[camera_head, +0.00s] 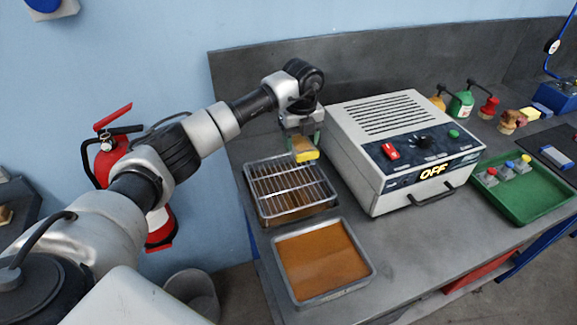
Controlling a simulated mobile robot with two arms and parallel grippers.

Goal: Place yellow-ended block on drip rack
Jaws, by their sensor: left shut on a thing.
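The yellow-ended block (306,156) is in my left gripper (302,140), yellow end downward. My left gripper is shut on it and hangs over the far right part of the drip rack. The drip rack (262,191) is a metal tray with parallel wire bars across its top, on the bench's left side. I cannot tell whether the block touches the bars or is just above them. The upper part of the block is hidden by the fingers. My right gripper is not in view.
A tray of brown liquid (322,262) sits in front of the rack. A grey power box (395,140) reading OFF stands close to the right. A green tray (530,195) holds small coloured-top pieces further right. A dark backboard (245,75) rises behind.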

